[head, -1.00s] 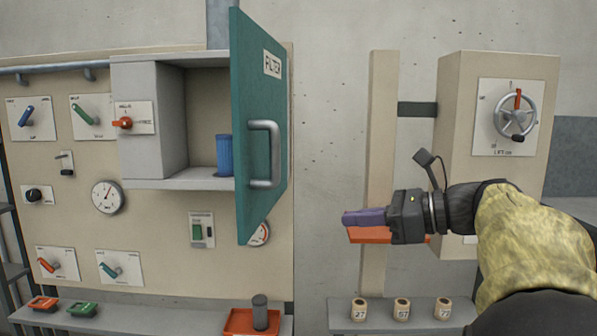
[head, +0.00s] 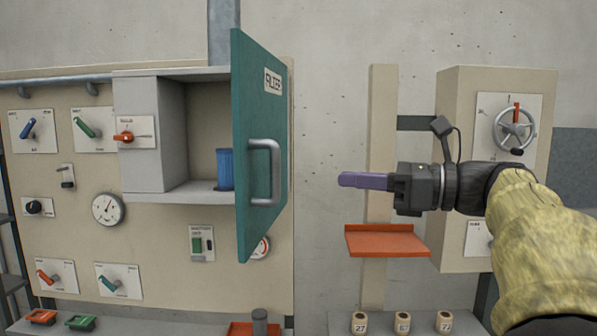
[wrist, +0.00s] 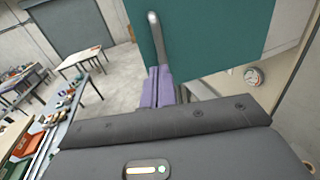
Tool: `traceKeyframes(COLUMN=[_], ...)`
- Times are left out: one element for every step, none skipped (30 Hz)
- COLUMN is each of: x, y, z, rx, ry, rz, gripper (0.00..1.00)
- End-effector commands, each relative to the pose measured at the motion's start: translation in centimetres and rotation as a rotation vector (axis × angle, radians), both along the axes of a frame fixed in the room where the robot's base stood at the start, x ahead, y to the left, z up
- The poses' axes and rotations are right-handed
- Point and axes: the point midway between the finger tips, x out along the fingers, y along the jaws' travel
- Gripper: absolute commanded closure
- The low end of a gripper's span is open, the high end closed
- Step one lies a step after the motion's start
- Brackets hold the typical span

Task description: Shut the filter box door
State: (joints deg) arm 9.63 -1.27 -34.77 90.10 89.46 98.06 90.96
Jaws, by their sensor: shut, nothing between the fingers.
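The teal filter box door (head: 258,95) stands wide open in the head view, swung out from the right side of the grey filter box (head: 160,165). It bears a FILTER label and a grey bar handle (head: 265,172). A blue cylinder (head: 224,168) stands inside the box. My gripper (head: 345,180), with purple fingers, is to the right of the door in the head view, shut and empty. In the wrist view the door (wrist: 215,35) and its handle (wrist: 156,40) show beyond my fingers (wrist: 158,88). I cannot tell whether they touch; the head view shows a gap.
An orange shelf (head: 387,241) sits below my gripper. A panel with a handwheel (head: 514,130) is at right. Switches and a gauge (head: 109,209) are left of the door. Numbered cups (head: 403,322) stand on the lower ledge. Bare wall lies between door and post.

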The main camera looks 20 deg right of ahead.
Motion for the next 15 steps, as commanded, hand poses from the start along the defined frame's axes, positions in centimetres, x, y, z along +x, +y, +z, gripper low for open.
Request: traceKeyframes(x=[0.5,0.8,1.3,1.6,1.9,2.3,2.6,2.9,3.3,3.6,4.0,4.3,4.6,4.8,5.1], y=[0.9,1.3,1.9,2.3,2.8,3.3,3.7,4.2,4.8,5.1,5.6,6.1,6.4,6.7,7.0], z=[0.3,0.3,0.3,0.3,0.3,0.3,0.3,0.3,0.3,0.4,0.4,0.4,0.3,0.3,0.3], rx=[0.001,0.001,0.001,0.001,0.001,0.001,0.001,0.001,0.000,0.000,0.000,0.001,0.000,0.000,0.000], ry=[0.001,0.002,0.002,0.001,0.001,0.002,0.002,0.002,0.001,0.001,0.002,0.003,0.002,0.002,0.002], rz=[0.005,0.006,0.005,0.005,0.005,0.004,0.005,0.004,0.005,0.004,0.004,0.005,0.004,0.002,0.003], gripper=[1.00,1.00,1.00,1.00,1.00,1.00,1.00,1.00,1.00,1.00,1.00,1.00,1.00,1.00,1.00])
